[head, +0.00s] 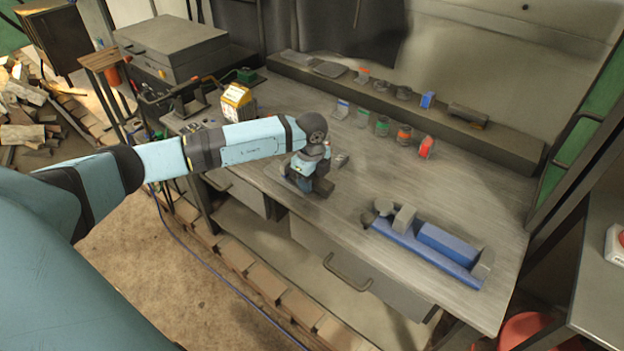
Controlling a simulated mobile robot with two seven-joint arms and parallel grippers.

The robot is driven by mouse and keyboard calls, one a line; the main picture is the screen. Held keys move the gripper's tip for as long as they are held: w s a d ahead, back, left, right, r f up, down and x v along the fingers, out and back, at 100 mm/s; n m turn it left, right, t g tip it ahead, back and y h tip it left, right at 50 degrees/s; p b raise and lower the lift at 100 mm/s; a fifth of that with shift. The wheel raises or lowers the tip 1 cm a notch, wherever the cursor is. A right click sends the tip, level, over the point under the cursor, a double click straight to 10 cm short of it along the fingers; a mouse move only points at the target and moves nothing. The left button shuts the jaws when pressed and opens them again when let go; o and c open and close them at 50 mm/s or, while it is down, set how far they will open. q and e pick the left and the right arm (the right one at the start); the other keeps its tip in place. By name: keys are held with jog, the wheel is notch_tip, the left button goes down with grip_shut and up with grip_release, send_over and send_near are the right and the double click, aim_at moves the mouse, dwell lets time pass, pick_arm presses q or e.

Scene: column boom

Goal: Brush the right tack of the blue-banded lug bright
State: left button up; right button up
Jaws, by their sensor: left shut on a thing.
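My left gripper (322,184) is low over the workbench, left of its middle. It is shut on a small dark thing, mostly hidden by the fingers and wrist, so I cannot tell what it is. A piece with a blue band (342,108) stands at the left end of a row of small banded pieces on the bench. Another piece with blue on it (428,100) sits on the raised ledge behind. I cannot tell which is the blue-banded lug, and the tacks are too small to make out. My right gripper is not in view.
The workbench (470,195) has a clear middle. A blue fixture with grey end blocks (446,244) lies at its front right. A brown block (468,115) and several small pieces lie on the back ledge (510,142).

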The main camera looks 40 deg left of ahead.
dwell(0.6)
pick_arm(q)
jog(key=shift+f, duration=0.3)
